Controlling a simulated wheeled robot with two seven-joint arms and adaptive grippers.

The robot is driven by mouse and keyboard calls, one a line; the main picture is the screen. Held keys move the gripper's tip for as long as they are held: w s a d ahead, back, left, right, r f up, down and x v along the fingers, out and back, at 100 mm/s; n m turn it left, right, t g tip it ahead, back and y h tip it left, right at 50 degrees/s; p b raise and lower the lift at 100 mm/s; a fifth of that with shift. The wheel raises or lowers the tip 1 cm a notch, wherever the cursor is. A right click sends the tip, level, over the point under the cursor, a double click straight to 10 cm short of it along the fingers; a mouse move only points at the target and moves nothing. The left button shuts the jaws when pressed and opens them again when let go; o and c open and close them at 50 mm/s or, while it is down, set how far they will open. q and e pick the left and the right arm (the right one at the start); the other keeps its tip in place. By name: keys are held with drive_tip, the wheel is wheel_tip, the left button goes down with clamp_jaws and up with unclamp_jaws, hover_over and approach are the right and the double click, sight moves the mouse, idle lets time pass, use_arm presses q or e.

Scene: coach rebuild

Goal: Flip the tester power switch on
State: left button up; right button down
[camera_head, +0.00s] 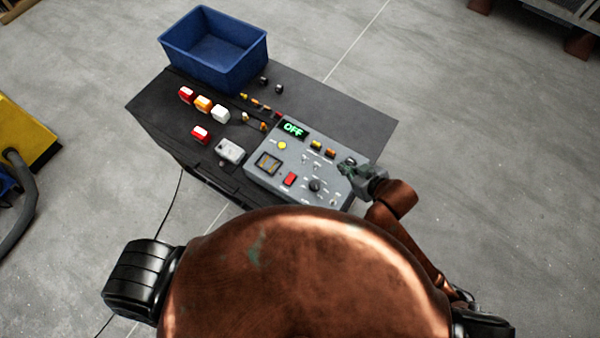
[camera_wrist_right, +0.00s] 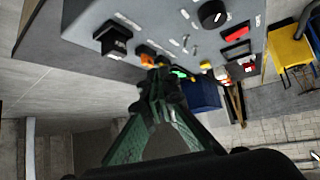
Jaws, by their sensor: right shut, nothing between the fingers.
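I cannot tell for sure which control is the power switch. My right gripper (camera_head: 347,168) is shut and empty at the tester's right end, over the panel edge. In the right wrist view its green fingers (camera_wrist_right: 158,84) meet close to the panel's edge, near an orange button; contact is unclear. The red switch also shows there (camera_wrist_right: 237,33). My left gripper is out of view.
A blue bin (camera_head: 214,48) stands at the back left of the black bench (camera_head: 350,115). Red, orange and white lamps (camera_head: 203,104) and a small grey box (camera_head: 230,151) lie left of the tester. The bench's back right is clear.

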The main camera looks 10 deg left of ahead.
drive_tip(key=s+a+r+n+g+y, duration=0.1)
drive_tip(key=s+a+r+n, duration=0.3)
drive_tip(key=a, duration=0.4)
drive_tip(key=shift+s+r+n+g+p, duration=0.3)
drive_tip(key=shift+s+n+g, duration=0.3)
drive_tip(key=shift+s+g, duration=0.5)
drive_tip(key=shift+s+a+t+y, duration=0.1)
drive_tip(key=shift+s+t+y, duration=0.05)
drive_tip(key=shift+t+y, duration=0.15)
approach(292, 173)
drive_tip(key=a, duration=0.2)
drive_tip(key=w+a, duration=0.1)
drive_tip(key=shift+w+a+r, duration=0.1)
drive_tip(key=shift+r, duration=0.25)
drive_tip(key=f, duration=0.3)
drive_tip(key=shift+w+a+f+p, duration=0.25)
drive_tip(key=shift+w+p, duration=0.1)
drive_tip(key=shift+p, duration=0.05)
drive_tip(key=shift+f, duration=0.6)
drive_tip(key=shift+w+d, duration=0.1)
drive_tip(key=shift+d, duration=0.05)
